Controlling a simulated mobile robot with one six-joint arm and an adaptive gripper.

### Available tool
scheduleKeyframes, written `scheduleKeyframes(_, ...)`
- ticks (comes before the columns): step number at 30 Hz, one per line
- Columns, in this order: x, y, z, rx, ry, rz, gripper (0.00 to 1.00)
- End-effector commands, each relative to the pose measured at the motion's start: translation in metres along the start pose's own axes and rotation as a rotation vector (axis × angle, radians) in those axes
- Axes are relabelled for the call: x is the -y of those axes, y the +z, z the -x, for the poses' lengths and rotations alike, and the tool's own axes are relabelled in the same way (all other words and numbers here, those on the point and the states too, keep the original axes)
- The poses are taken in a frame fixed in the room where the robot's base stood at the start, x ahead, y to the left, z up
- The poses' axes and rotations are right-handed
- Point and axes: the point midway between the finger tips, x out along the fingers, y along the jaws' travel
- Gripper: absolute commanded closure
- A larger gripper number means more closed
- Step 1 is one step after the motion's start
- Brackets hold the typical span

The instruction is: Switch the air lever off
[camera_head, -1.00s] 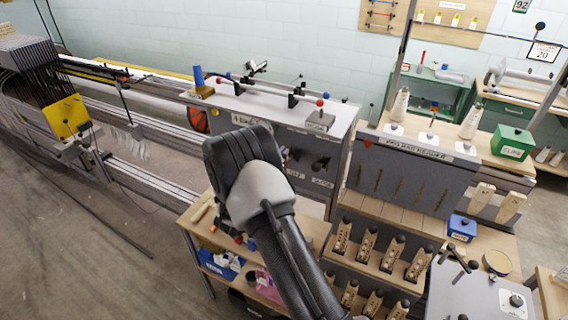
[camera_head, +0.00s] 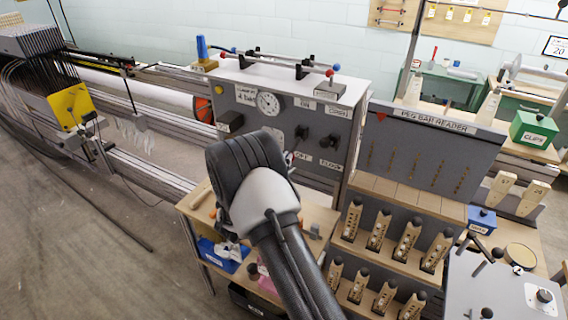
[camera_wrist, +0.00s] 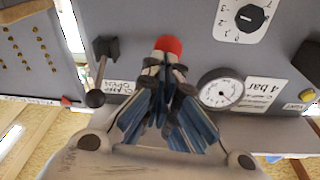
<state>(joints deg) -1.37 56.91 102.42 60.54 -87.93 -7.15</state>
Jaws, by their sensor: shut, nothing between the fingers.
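My gripper (camera_wrist: 164,68) has its blue-grey fingers together and empty, pointing at the grey machine panel (camera_wrist: 140,18). A red knob or lever end (camera_wrist: 168,44) shows right at the fingertips, partly covered by them; contact cannot be told. A black lever with a ball end (camera_wrist: 95,98) is to its left, beside a label reading "CLAMP OPEN". A round gauge (camera_wrist: 221,92) with a "4 bar" label is to the right. In the head view the panel (camera_head: 235,150) stands behind my arm, which hides my fingers.
The peg bar reader (camera_head: 425,150) stands right of the panel, above racks of wooden pegs (camera_head: 380,230). A bench with a blue bin (camera_head: 222,255) lies below the panel. A dark dial (camera_wrist: 250,18) sits above the gauge in the wrist view. Open floor (camera_head: 90,265) is at the left.

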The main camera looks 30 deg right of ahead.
Motion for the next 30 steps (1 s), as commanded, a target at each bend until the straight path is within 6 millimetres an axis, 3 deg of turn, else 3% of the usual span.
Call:
scheduleKeyframes(13,-0.003,0.012,-0.001,0.000,0.001,0.001,1.00)
scheduleKeyframes(25,-0.003,0.012,-0.002,0.001,0.002,0.001,1.00)
scheduleKeyframes(30,-0.001,0.002,-0.008,-0.001,0.001,-0.001,1.00)
